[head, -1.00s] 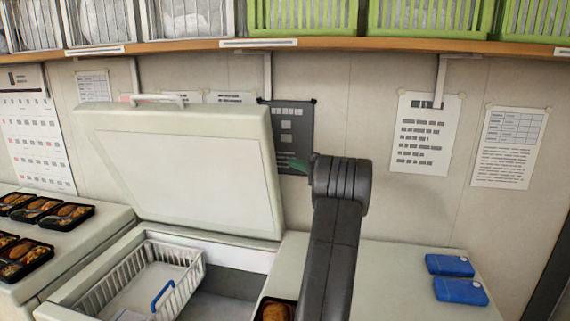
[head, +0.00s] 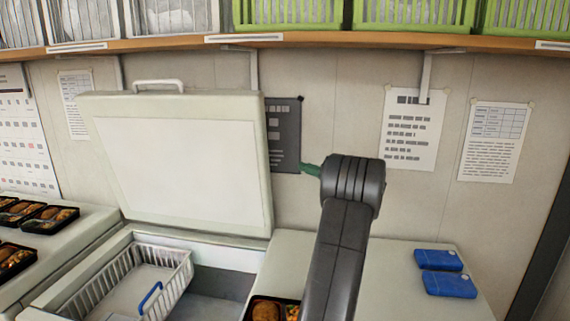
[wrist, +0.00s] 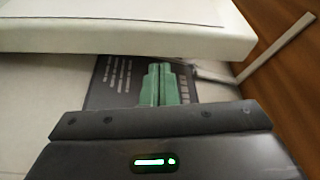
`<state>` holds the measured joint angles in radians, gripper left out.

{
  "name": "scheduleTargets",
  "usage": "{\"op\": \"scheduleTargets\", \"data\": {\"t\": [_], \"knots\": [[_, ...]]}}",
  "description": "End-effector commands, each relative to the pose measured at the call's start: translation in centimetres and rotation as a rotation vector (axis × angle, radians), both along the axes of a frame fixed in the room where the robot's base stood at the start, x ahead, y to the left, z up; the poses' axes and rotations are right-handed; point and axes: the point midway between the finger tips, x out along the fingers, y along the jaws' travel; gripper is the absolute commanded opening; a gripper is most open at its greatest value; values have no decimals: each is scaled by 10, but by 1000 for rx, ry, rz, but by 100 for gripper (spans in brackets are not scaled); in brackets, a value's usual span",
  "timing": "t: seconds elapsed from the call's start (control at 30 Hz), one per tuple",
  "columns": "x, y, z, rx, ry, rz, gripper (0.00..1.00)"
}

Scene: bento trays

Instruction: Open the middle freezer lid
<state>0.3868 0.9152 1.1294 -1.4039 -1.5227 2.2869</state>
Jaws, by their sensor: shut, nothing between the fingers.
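The middle freezer lid (head: 180,165) stands raised and tilted back toward the wall, with its white inner panel facing me and a white handle (head: 158,83) at its top edge. Below it the freezer is open. In the wrist view the lid's edge (wrist: 130,40) crosses the upper part of the picture. My gripper (wrist: 160,84) has green fingers that are closed together and empty. In the head view its green tip (head: 309,169) shows just right of the lid, apart from the handle; the rest is hidden behind my arm.
A white wire basket (head: 178,262) with a blue handle sits inside the open freezer. Bento trays (head: 48,219) rest on the left lid. Two blue packs (head: 448,284) lie on the right lid. A wooden shelf (head: 300,40) with crates runs above.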

Motion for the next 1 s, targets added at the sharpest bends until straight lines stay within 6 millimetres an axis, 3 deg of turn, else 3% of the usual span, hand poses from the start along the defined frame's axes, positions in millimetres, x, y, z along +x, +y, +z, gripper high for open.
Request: {"op": "scheduleTargets", "data": {"t": [0.6, 1.0], "knots": [[50, 92, 15, 0, 0, 2, 0], [59, 108, 16, -1, 0, 0, 0]]}}
